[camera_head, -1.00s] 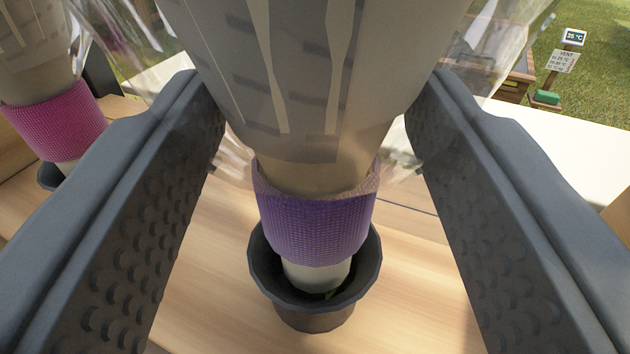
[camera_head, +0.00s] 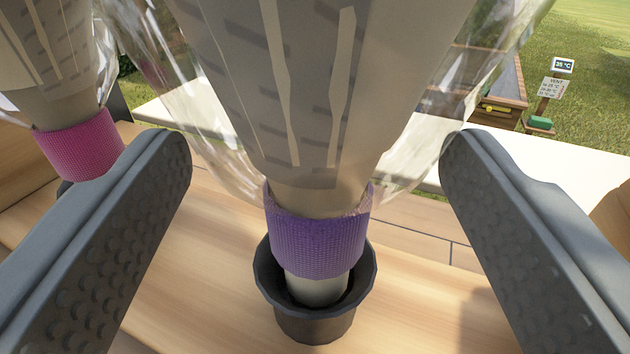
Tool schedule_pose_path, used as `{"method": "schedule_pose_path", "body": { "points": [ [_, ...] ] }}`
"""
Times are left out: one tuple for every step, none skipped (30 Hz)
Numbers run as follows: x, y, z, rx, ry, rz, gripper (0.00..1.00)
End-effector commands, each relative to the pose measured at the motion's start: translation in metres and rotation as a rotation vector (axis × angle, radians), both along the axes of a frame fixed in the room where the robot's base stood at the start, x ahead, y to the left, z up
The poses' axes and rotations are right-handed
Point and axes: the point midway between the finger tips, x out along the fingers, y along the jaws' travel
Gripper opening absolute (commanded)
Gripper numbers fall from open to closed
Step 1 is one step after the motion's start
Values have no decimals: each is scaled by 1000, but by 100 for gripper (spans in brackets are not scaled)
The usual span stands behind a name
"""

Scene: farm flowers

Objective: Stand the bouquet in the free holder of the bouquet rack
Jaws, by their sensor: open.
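The bouquet (camera_head: 310,90) is wrapped in grey patterned paper and clear film, with a purple band (camera_head: 318,240) round its stem. It stands roughly upright with its stem end inside a dark round holder (camera_head: 315,322) on the wooden rack (camera_head: 420,310). My gripper (camera_head: 315,150) is open, one finger on each side of the bouquet. Clear gaps show between both fingers and the purple band; the film spreads close to the fingertips. The bouquet's top is out of view.
Another bouquet with a pink band (camera_head: 82,148) stands at the left, close to my left finger. A pale ledge (camera_head: 425,150) runs behind. Beyond it are grass, a wooden planter (camera_head: 500,95) and a small sign (camera_head: 556,88). Bare wood lies right of the holder.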

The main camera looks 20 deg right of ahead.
Motion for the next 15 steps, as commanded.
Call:
{"method": "schedule_pose_path", "body": {
  "points": [
    [-9,4,1,0,0,1,72],
    [-14,6,1,0,0,1,72],
    [-22,9,1,0,1,1,72],
    [-27,11,1,0,0,1,72],
    [-33,14,1,0,1,1,72],
    [-40,17,1,0,1,2,72],
    [-46,20,0,0,1,2,72],
    [-51,22,1,0,1,2,72],
    [-58,25,1,0,0,2,72],
    [-63,26,1,0,0,1,72],
    [-67,28,1,0,1,1,72],
    [-72,30,0,0,1,1,72],
    [-76,32,0,-1,1,1,72],
    [-80,33,0,-1,0,1,72],
    [-83,35,1,0,-1,1,72]
  ]
}}
